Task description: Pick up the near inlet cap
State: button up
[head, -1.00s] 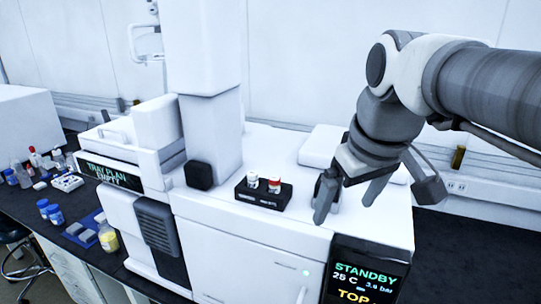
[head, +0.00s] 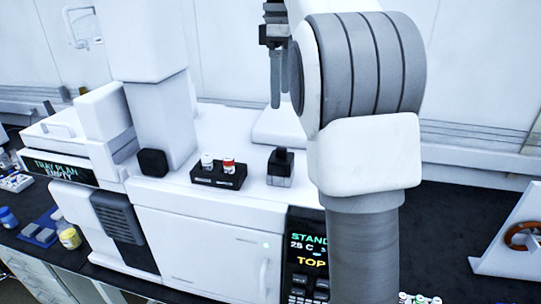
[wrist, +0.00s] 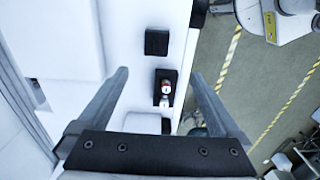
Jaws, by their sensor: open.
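Small pieces that look like caps, one white (head: 207,161) and one red and white (head: 228,165), sit in a small black holder (head: 204,180) on top of the white instrument. A dark block with a grey lower part (head: 280,168) stands to the holder's right. I cannot tell which is the near inlet cap. My gripper (head: 281,104) is open and empty, its fingers pointing down, apart from all of these. In the wrist view the holder (wrist: 158,103) with the red and white piece (wrist: 166,87) shows between the open fingers of my gripper (wrist: 160,73).
A white column (head: 160,110) rises left of the holder, with a black block (head: 153,162) at its foot. A lit display (head: 307,250) is on the instrument's front. Bottles and trays lie on the dark bench at left. A white stand (head: 510,245) is at far right.

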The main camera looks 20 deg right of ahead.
aim_at(281, 148)
notch_tip(281, 148, down, 12)
jog(key=shift+w+r+b, duration=0.1)
jog(key=shift+b, duration=0.65)
jog(key=shift+w+d+f+p, duration=0.1)
jog(key=shift+d+f+p, duration=0.1)
jog(key=shift+f, duration=1.2)
jog(key=shift+w+d+f+p, duration=0.1)
jog(key=shift+d+f, duration=0.05)
jog(key=shift+f, duration=1.25)
jog(key=shift+c, duration=0.2)
jog(key=c, duration=1.4)
jog(key=shift+r, duration=0.1)
jog(key=shift+c, duration=0.2)
